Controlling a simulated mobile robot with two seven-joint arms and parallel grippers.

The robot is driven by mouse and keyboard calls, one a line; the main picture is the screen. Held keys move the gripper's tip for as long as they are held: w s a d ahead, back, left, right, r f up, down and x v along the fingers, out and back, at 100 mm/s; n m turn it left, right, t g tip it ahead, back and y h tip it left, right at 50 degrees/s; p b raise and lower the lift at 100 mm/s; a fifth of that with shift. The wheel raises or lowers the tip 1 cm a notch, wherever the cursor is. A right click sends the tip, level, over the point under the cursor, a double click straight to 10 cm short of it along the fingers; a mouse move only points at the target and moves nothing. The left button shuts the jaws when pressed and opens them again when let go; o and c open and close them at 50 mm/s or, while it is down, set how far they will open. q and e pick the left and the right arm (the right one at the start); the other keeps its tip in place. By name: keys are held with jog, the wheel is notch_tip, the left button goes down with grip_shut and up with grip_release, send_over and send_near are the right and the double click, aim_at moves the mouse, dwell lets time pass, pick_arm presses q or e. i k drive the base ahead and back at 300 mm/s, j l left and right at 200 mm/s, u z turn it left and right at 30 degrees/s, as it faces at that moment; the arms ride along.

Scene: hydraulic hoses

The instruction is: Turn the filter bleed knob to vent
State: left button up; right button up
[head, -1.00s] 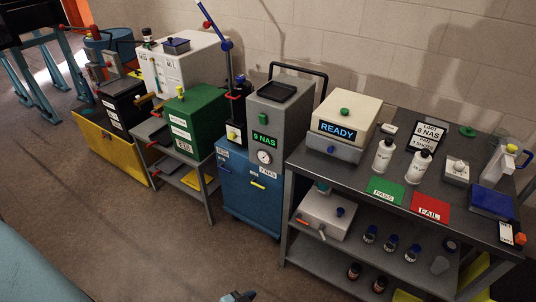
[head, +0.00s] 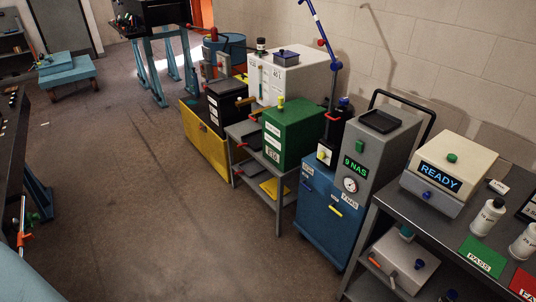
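A blue cart (head: 322,215) stands right of centre. On it is a dark upright filter-like housing (head: 335,135) with a small yellow knob (head: 323,153) low on its front, a red part and a blue top (head: 344,102). I cannot tell for sure which knob is the filter bleed knob, and no knob's setting can be read. Beside the housing, a grey box (head: 385,140) shows 9 NAS on a green display (head: 354,166) above a round gauge (head: 350,185). Neither gripper is in view.
A grey bench (head: 460,236) with a READY unit (head: 450,165) is at right. A green box (head: 293,135) stands on a low table left of the cart. A yellow bin (head: 203,142) is farther left. The floor (head: 150,210) at centre-left is clear.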

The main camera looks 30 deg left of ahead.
aim_at(322, 155)
jog(key=u, duration=0.6)
jog(key=z, duration=0.3)
jog(key=i+j+z, duration=0.25)
jog(key=j+z, duration=0.25)
jog(key=i+j+z, duration=0.2)
jog(key=j, duration=0.25)
jog(key=i+j+z, duration=0.15)
jog(key=j, duration=0.4)
jog(key=j+z, duration=0.1)
jog(key=j, duration=0.45)
jog(key=i+j, duration=0.1)
jog(key=j, duration=0.4)
jog(key=i+j, duration=0.1)
jog(key=j, duration=0.45)
jog(key=i+j, duration=0.1)
jog(key=j, duration=0.4)
jog(key=i+j+z, duration=0.1)
jog(key=j, duration=0.4)
jog(key=i+j, duration=0.1)
jog(key=j, duration=0.45)
